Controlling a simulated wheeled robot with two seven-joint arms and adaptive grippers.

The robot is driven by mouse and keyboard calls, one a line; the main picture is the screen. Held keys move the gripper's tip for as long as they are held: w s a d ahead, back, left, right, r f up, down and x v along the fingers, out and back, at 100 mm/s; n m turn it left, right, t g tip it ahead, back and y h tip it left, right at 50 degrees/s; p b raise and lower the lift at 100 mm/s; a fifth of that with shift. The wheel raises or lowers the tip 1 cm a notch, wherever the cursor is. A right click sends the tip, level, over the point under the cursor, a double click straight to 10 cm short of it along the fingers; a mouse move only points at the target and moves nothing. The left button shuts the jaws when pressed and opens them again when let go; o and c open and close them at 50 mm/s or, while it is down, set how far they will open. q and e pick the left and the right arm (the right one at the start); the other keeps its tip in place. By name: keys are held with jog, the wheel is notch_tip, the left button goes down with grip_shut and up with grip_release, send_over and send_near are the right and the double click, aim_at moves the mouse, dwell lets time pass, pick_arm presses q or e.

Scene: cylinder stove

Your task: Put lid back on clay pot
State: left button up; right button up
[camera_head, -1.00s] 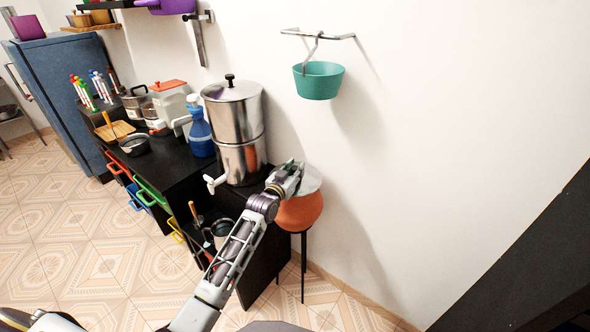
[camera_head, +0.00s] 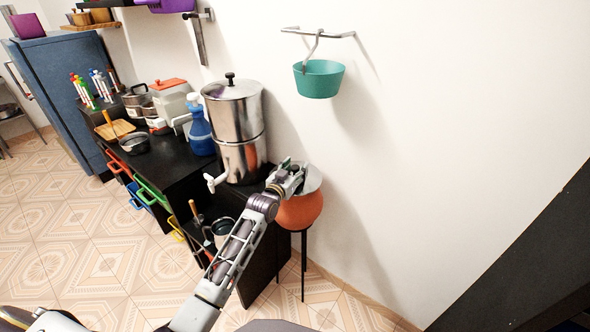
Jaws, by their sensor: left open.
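The clay pot (camera_head: 301,212) is orange and round and stands on a thin dark stand (camera_head: 303,255) against the white wall. A grey-white lid (camera_head: 314,179) shows at the top of the pot, behind my gripper. My left gripper (camera_head: 291,168) is at the pot's top left, over the lid's near edge, and is open. The gripper hides part of the lid, so I cannot tell how the lid sits on the pot or whether the fingers touch it. My right gripper is not in view.
A tall metal water filter (camera_head: 234,110) with a white tap stands on the black counter left of the pot. A blue bottle (camera_head: 199,133) stands beside it. A teal pot (camera_head: 319,80) hangs on the wall above. The wall to the right is clear.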

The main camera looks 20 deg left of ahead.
pick_arm(q)
jog(key=s+a, duration=0.2)
jog(key=s, duration=1)
jog(key=shift+r, duration=0.3)
dwell(0.4)
jog(key=shift+d, duration=0.1)
dwell(1.1)
